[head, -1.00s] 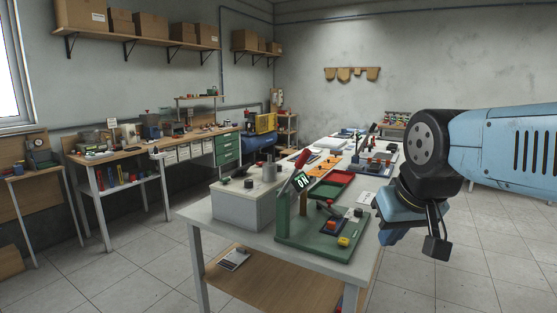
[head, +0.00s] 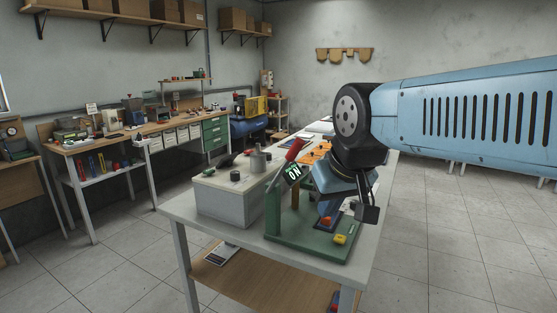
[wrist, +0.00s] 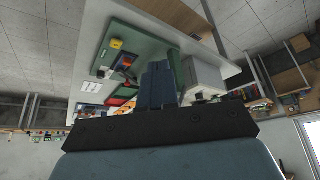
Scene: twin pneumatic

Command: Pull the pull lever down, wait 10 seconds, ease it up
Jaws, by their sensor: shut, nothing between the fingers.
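The lever with a red grip (head: 294,150) rises tilted up and to the right beside a green post (head: 272,212) on a green base plate (head: 305,249). An "ON" sign (head: 293,172) sits just below the grip. I take this red-gripped lever to be the pull lever. My gripper (head: 327,208) points down over the right part of the plate, right of the lever and apart from it. In the wrist view its blue fingers (wrist: 158,84) are together and empty. The lever's grip cannot be made out there.
A yellow button (head: 340,239) and a small red-topped block (head: 326,222) are on the plate near my gripper. A grey box (head: 227,205) stands left of the plate. My arm hides much of the table behind. The floor to the right is clear.

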